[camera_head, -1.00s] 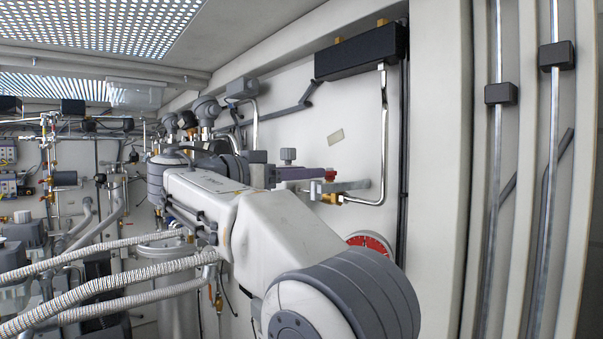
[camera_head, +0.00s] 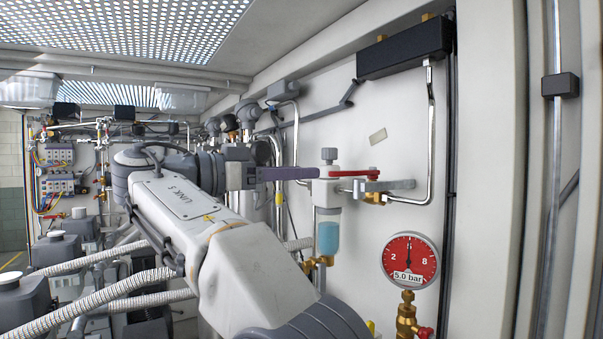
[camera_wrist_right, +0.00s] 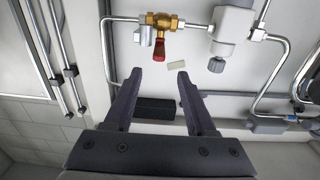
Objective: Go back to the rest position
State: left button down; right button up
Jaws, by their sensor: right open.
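My right gripper (camera_head: 316,173) comes from the left in the head view, with its dark purple fingers pointing right along the wall panel. In the right wrist view (camera_wrist_right: 158,77) its two fingers are spread apart with nothing between them. A brass valve with a red handle (camera_head: 355,173) lies to the right of the fingertips. In the wrist view the red handle (camera_wrist_right: 168,49) is beyond the fingertips, not gripped. A white filter block (camera_head: 326,192) with a blue-filled bowl (camera_head: 328,237) stands near the fingers in the head view. My left gripper is not in view.
A red-faced gauge reading 5.0 bar (camera_head: 409,261) and a brass valve (camera_head: 407,318) are low on the right wall. A black box (camera_head: 404,50) is above. Ribbed hoses (camera_head: 100,297) and pumps fill the left. Metal pipes run down the right.

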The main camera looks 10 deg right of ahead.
notch_tip(320, 180, down, 23)
jog(key=a+n+t+y+b, duration=0.1)
jog(key=n+y+b, duration=0.2)
jog(key=n+y, duration=0.9)
jog(key=s+f+n+g+y+b, duration=0.3)
jog(key=s+f+n+g+y, duration=0.2)
jog(key=s+f, duration=2.2)
jog(key=s+n+g, duration=0.1)
jog(key=n+g, duration=0.1)
jog(key=n, duration=0.2)
jog(key=shift+a+f+y+b, duration=0.3)
jog(key=shift+y+b, duration=0.05)
jog(key=shift+y, duration=0.05)
